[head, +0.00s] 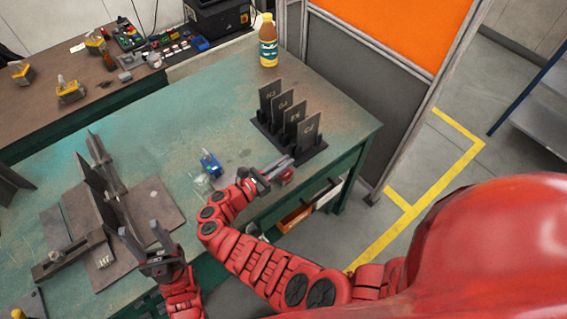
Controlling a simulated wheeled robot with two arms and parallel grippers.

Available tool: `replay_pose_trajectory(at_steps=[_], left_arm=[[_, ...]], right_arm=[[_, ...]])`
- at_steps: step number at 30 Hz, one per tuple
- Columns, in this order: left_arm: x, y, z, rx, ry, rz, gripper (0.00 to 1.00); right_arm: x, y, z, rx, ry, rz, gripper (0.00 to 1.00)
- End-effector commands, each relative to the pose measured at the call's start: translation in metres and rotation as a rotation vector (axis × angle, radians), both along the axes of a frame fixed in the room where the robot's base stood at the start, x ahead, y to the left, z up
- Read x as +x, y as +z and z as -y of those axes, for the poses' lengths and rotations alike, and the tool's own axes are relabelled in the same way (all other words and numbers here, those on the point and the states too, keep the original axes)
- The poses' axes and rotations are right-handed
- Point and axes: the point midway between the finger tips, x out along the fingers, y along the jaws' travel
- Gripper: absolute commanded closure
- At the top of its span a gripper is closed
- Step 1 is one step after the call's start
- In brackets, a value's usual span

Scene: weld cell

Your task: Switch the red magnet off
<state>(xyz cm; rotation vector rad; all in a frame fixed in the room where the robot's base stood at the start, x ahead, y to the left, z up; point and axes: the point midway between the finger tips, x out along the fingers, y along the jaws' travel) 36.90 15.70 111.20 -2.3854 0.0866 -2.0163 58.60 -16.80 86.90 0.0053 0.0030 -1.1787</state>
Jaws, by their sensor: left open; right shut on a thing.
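The red magnet (287,178) is a small red piece near the right part of the green table's front edge, mostly hidden by my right gripper (275,171). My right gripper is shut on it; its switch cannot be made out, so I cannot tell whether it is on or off. My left gripper (143,236) is open and empty, fingers pointing up in the picture, in front of the steel plates at the table's left.
A blue clamp-like piece (210,163) lies left of my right gripper. A dark rack of upright labelled plates (288,120) stands behind it. A bottle (268,42) is at the back. Steel plates and a fixture (152,200) fill the table's left. The table (190,125) is clear at centre back.

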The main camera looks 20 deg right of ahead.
Motion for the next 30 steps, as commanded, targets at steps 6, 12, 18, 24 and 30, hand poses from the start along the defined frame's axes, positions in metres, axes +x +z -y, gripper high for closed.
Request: replay_pose_trajectory(at_steps=[6, 12, 18, 24, 30], left_arm=[[0.0, 0.0001, 0.0, 0.0, 0.0, 0.0, 0.5], [0.0, 0.0002, 0.0, 0.0, 0.0, 0.0, 0.5], [0.0, 0.0001, 0.0, 0.0, 0.0, 0.0, 0.5], [0.0, 0.0, 0.0, 0.0, 0.0, 0.0, 0.5], [0.0, 0.0028, 0.0, 0.0, 0.0, 0.0, 0.5]], right_arm=[[0.0006, 0.002, 0.0001, -0.002, -0.003, 0.004, 1.0], [0.0006, 0.0021, 0.0003, -0.003, -0.003, 0.003, 0.82], [0.0004, 0.0013, 0.0002, -0.002, -0.002, 0.002, 0.57], [0.0003, 0.0008, 0.0001, -0.002, -0.002, 0.001, 0.57], [-0.0011, 0.0017, -0.0013, -0.001, -0.006, -0.001, 0.57]])
